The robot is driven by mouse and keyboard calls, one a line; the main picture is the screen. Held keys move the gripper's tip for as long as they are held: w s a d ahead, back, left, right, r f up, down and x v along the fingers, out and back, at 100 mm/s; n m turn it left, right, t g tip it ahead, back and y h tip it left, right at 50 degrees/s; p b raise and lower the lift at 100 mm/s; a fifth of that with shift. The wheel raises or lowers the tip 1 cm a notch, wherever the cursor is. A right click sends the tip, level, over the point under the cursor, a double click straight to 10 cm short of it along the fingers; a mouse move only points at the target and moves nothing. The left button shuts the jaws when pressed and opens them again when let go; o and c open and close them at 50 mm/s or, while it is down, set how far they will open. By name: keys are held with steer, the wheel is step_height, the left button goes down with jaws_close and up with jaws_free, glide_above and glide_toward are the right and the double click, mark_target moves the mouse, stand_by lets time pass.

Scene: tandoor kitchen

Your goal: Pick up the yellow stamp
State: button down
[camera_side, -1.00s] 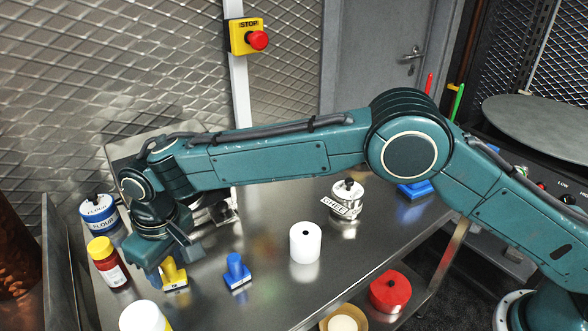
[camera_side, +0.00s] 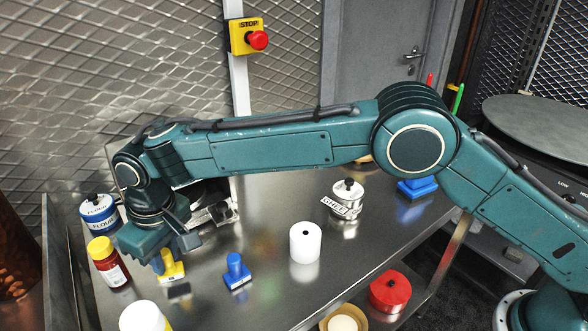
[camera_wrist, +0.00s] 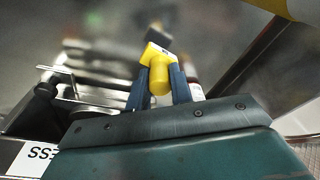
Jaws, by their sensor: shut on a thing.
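The yellow stamp (camera_side: 171,268) is between the fingers of my gripper (camera_side: 166,258) at the left of the steel table in the side view. It is slightly above the table, with a dark shadow or reflection below it. In the wrist view the yellow stamp (camera_wrist: 159,72) sits between the two blue fingers of my gripper (camera_wrist: 158,84), which are shut on it. My gripper body hides part of its handle in the side view.
A blue stamp (camera_side: 236,271) stands just right of the yellow one. A red bottle with a yellow cap (camera_side: 108,264) and a flour tin (camera_side: 99,214) are close on the left. A white roll (camera_side: 305,242) and a labelled metal tin (camera_side: 347,197) stand farther right.

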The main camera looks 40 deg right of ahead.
mark_target(163, 252)
step_height(163, 252, up, 8)
steer(key=shift+f, duration=0.1)
stand_by(0.8)
